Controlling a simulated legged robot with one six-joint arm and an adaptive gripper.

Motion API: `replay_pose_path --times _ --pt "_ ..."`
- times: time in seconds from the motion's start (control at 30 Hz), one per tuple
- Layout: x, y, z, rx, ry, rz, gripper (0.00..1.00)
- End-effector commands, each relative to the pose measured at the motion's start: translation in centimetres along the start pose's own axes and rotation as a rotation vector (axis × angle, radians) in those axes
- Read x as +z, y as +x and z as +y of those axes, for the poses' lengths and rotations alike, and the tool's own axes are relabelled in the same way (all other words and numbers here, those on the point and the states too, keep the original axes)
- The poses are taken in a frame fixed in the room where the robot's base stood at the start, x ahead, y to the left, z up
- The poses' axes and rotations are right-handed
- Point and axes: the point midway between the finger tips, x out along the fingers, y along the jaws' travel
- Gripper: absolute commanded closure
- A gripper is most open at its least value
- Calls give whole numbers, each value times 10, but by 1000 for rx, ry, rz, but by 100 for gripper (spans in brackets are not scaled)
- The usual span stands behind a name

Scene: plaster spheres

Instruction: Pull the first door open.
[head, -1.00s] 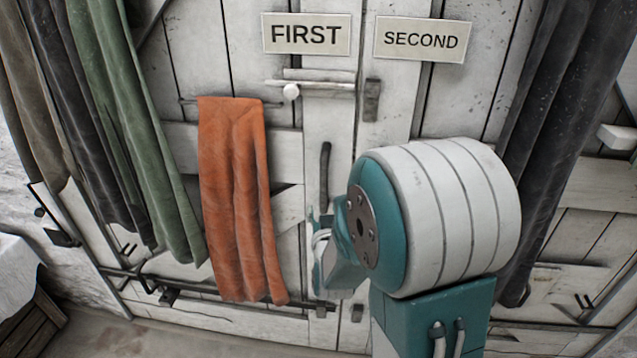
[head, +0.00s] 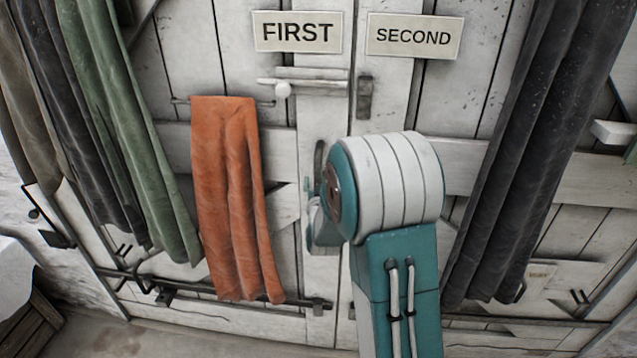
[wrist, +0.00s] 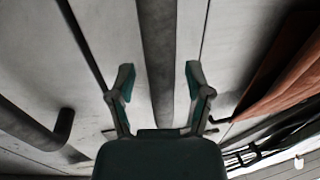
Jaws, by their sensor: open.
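The first door (head: 225,55) is white planked wood, closed, under a sign reading FIRST (head: 297,32). Its dark upright pull handle (head: 319,158) shows in the head view, with its lower part hidden behind my arm. My gripper (head: 318,222) is by the door's right edge, low beside the handle, and mostly hidden by my wrist. In the wrist view my gripper (wrist: 160,80) is open, fingers apart over pale boards. A dark strip (wrist: 157,45) runs between the fingers; I cannot tell whether it is the handle. A dark bent bar (wrist: 45,135) lies left of them.
An orange cloth (head: 232,190) hangs on a rail on the first door, left of my gripper. Dark and green drapes (head: 125,125) hang at the left, dark ones (head: 545,150) at the right.

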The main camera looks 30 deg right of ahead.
Motion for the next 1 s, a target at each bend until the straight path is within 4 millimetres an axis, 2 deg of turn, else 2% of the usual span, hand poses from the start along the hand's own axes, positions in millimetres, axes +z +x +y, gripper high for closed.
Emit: replay_pose_path --times 0.23,0.27,0.3,0.37,0.4,0.7,0.77,1.0 --pt "0 1 0 0 0 0 35" --pt "0 1 0 0 0 0 48" --pt "0 1 0 0 0 0 66" --pt "0 1 0 0 0 0 93" --pt "0 1 0 0 0 0 100" --pt "0 7 0 -6 2 1 100" --pt "0 16 1 -15 4 1 100" --pt "-1 65 8 -72 10 8 100"
